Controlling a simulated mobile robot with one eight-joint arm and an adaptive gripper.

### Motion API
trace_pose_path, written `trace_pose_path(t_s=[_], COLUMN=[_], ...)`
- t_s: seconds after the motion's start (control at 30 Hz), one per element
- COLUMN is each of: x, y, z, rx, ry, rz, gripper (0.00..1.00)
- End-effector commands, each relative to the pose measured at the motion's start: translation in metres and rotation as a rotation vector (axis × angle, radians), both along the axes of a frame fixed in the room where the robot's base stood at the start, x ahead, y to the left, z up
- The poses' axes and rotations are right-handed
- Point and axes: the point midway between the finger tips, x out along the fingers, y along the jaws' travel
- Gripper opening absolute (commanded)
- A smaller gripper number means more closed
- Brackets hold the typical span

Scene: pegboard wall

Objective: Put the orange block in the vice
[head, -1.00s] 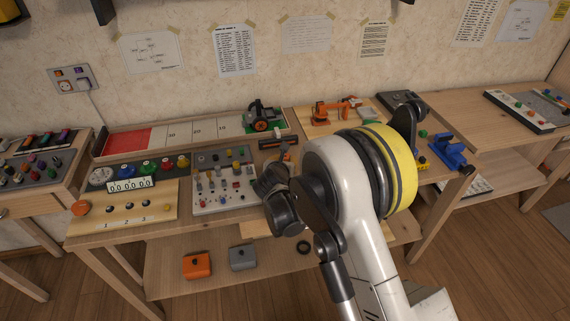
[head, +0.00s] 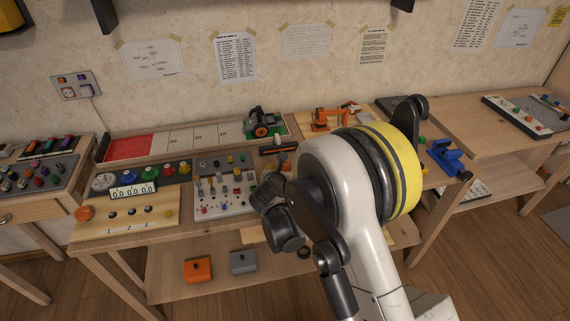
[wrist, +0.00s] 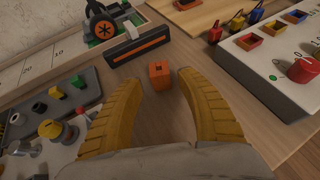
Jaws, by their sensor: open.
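The orange block (wrist: 159,75) stands on the wooden bench top in the wrist view, with a small dark mark or hole on its top. My gripper (wrist: 180,82) has its two yellow fingers spread wide. A blue vice (head: 447,155) stands at the right part of the bench in the head view. It is not clearly seen in the wrist view.
A black bar with an orange stripe (wrist: 139,47) lies just behind the block. A wheeled model (wrist: 103,22) is at the back left. A panel with knobs (wrist: 42,128) is left, and a white box with a red knob (wrist: 303,69) is right. Bare wood surrounds the block.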

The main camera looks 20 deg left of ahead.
Motion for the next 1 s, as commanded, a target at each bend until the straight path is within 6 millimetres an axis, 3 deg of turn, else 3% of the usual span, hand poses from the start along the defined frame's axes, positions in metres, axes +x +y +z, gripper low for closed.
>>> trace_pose_path(t_s=[0.1,0.33,0.53,0.77,0.87,0.97,1.0], x=[-0.026,-0.06,-0.069,-0.066,-0.051,-0.027,-0.018], y=[-0.003,-0.01,-0.011,-0.014,-0.026,-0.051,-0.065], z=[0.019,0.035,0.039,0.044,0.079,0.152,0.19], rx=[-0.001,0.0,0.0,-0.008,-0.06,-0.193,-0.279], ry=[0.001,0.001,0.0,-0.012,-0.09,-0.255,-0.341], rz=[0.003,0.0,0.0,0.003,0.03,0.097,0.137], gripper=[0.45,0.45,0.45,0.45,0.45,0.45,0.45])
